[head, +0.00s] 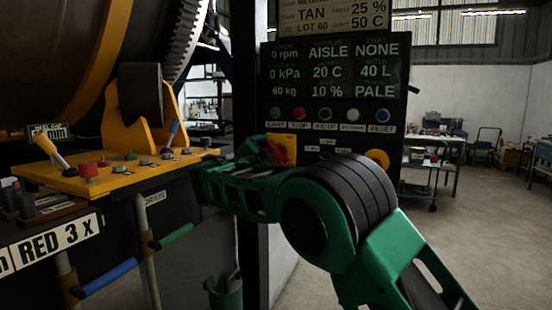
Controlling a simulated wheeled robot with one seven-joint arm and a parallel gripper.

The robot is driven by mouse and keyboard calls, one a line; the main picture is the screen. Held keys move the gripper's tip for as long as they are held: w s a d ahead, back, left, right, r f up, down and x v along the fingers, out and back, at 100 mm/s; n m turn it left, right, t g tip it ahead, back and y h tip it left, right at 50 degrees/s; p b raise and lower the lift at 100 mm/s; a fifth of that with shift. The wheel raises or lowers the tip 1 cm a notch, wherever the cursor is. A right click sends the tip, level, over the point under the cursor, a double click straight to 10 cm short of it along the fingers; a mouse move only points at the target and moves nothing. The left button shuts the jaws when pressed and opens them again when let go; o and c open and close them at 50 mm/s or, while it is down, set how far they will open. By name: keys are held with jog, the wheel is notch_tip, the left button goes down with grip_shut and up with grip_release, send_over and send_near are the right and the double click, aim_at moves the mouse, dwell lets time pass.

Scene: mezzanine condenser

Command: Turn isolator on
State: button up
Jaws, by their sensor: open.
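The isolator looks to be the yellow plate (284,143) with a red handle (275,150) at the lower left of the black control panel. Its handle is partly covered by my arm, and I cannot tell its setting. My green gripper (262,157) is at the left part of the panel, right at the isolator in the picture. Its fingers are small and dark, partly hidden by my own wrist links. It is open. I cannot tell whether it touches the red handle.
The black panel (334,84) has a row of push buttons and a yellow-ringed red button (377,158) at lower right. A yellow console (112,178) with levers and knobs stands left, below a large drum (45,45). Open floor (487,215) lies right, with a trolley and benches behind.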

jog(key=c, duration=1)
jog(key=shift+c, duration=0.2)
